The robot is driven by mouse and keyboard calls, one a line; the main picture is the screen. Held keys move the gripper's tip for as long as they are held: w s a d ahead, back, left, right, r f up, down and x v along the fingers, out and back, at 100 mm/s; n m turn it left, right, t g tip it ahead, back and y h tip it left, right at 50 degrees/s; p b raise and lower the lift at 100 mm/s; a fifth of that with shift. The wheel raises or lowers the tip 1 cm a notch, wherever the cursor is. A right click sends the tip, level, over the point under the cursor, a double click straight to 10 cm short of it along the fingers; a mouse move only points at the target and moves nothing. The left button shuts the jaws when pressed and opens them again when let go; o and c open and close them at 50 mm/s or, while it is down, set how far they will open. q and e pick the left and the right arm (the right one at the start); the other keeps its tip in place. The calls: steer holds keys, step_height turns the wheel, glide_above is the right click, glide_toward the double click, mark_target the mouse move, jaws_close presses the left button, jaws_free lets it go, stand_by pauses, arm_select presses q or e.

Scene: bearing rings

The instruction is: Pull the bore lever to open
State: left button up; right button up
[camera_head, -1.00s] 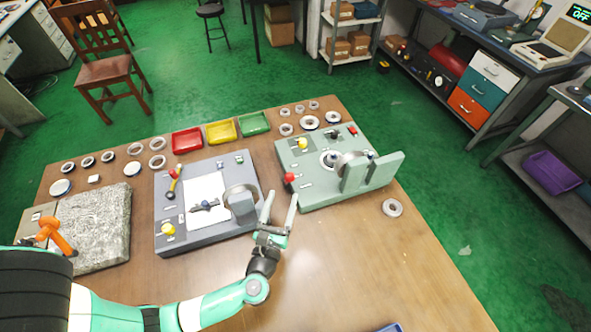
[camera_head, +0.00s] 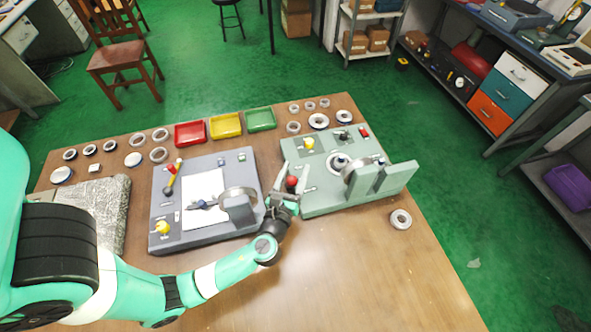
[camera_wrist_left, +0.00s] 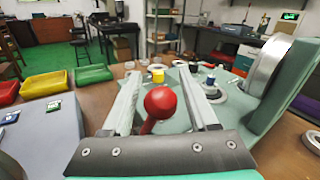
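A lever with a red ball knob (camera_head: 291,182) stands at the left edge of the green fixture (camera_head: 322,203). I take it for the bore lever. My left gripper (camera_head: 293,168) is open, with one finger on each side of the red knob. In the left wrist view the red knob (camera_wrist_left: 160,102) sits between the open fingers (camera_wrist_left: 163,95), with a visible gap on both sides. The lower part of the lever is mostly hidden. My right gripper is not in view.
A grey fixture (camera_head: 205,232) with a yellow knob (camera_head: 162,228) stands to the left. Red (camera_head: 190,133), yellow (camera_head: 225,125) and green (camera_head: 261,118) trays line the back. A loose ring (camera_head: 401,219) lies right of the green fixture. The front right of the table is clear.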

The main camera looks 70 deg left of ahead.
arm_select(q)
jaws_close()
stand_by(1.2)
